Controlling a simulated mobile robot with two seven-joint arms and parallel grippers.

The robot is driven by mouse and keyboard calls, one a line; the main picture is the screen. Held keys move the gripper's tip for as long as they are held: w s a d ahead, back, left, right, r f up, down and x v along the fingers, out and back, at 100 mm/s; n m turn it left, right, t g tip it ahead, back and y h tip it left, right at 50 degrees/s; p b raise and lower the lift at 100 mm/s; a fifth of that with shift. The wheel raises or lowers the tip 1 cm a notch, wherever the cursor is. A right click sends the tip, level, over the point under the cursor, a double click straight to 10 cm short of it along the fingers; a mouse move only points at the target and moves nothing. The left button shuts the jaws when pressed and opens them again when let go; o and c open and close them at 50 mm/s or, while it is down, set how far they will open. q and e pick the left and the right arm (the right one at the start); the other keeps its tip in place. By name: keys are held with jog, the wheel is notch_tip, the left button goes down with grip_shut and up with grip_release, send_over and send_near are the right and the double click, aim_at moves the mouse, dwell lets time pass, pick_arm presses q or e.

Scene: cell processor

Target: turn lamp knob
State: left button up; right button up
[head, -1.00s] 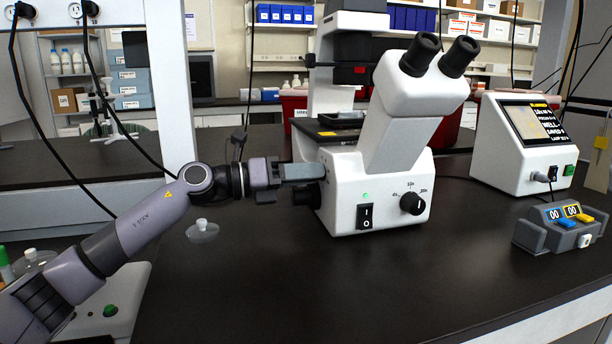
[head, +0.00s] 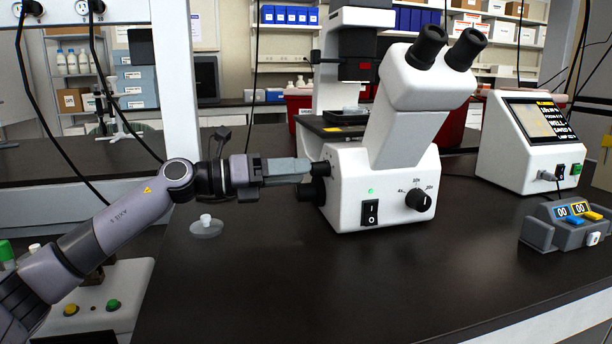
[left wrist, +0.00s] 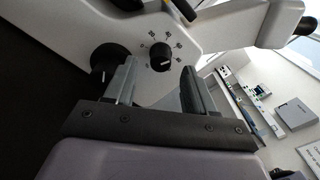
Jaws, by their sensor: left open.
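The white microscope (head: 385,185) stands on the dark bench. In the left wrist view a small black knob (left wrist: 160,57) with a white pointer line and a printed scale sits on its side panel. A larger plain black knob (left wrist: 108,62) is to its left; it also shows in the head view (head: 313,192). My left gripper (head: 309,168) points right at the microscope's left side, tips close to it. In the left wrist view its open fingers (left wrist: 160,74) stand either side of the scaled knob's line, with the knob just beyond the tips. Contact is not visible.
The microscope front has a power switch (head: 370,212), a lit green light and a magnification dial (head: 418,201). A clear lidded dish (head: 206,226) lies below my left arm. A screen unit (head: 530,142) and counter box (head: 567,224) stand right. The front bench is clear.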

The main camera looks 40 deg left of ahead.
pick_arm(q)
jog(key=shift+b+v, duration=0.6)
jog(key=shift+v, duration=1.1)
